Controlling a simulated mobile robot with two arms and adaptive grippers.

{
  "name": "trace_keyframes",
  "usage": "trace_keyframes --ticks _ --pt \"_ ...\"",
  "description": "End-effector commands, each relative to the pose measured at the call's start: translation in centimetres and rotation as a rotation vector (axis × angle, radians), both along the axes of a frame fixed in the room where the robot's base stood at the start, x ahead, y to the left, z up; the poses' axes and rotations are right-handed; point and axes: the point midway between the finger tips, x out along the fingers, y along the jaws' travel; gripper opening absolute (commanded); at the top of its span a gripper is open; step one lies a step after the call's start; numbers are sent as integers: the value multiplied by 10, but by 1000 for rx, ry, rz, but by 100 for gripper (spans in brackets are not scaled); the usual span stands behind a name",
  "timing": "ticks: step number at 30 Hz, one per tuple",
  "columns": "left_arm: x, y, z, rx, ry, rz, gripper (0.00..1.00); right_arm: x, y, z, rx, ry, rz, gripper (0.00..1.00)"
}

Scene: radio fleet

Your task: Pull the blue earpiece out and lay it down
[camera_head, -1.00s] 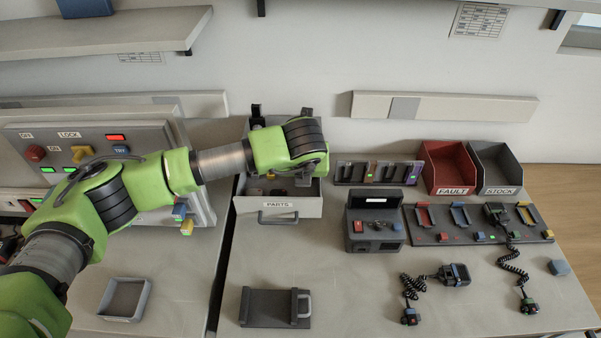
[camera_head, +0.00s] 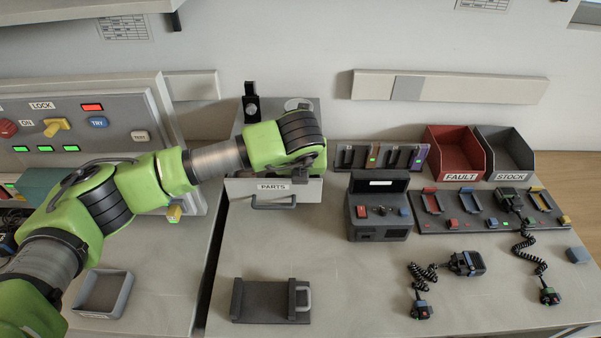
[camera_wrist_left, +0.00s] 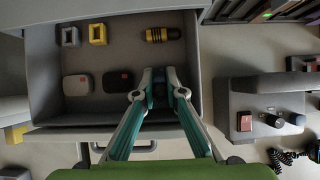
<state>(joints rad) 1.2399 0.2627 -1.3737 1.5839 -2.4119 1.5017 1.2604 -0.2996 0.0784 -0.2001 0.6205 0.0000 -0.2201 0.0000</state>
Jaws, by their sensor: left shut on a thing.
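My left gripper (camera_wrist_left: 159,78) reaches down into the open drawer (camera_wrist_left: 110,121) labelled PARTS. Its fingers are closed together on a small thing at the tips. A bit of blue (camera_wrist_left: 172,76) shows there, which fits the blue earpiece, but the fingers hide most of it. In the head view the wrist of my left arm covers the gripper above the drawer front (camera_head: 300,190). My right gripper is not in view.
A charger-like box (camera_head: 380,222) stands right of the drawer. The bench in front is partly clear around a dark cradle (camera_head: 270,315).

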Motion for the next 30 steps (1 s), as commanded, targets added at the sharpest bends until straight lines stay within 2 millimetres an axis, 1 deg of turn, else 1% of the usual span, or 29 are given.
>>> trace_keyframes --ticks 1,3,12,13,15,25,28,30 --pt "0 0 -6 -1 -1 -1 0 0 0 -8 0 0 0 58" --pt "0 0 -8 -1 -1 -1 0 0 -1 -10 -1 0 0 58" --pt "0 0 -7 -1 -1 -1 0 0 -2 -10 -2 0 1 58" --pt "0 0 -7 -1 -1 -1 16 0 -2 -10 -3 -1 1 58" --pt "0 0 -7 0 -1 0 31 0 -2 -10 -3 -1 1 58" --pt "-1 -1 -6 -1 -1 -1 31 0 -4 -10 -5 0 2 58" --pt "-6 -1 3 -2 -1 -1 31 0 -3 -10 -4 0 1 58" --pt "-12 -1 13 -2 -3 -2 31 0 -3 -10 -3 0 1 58"
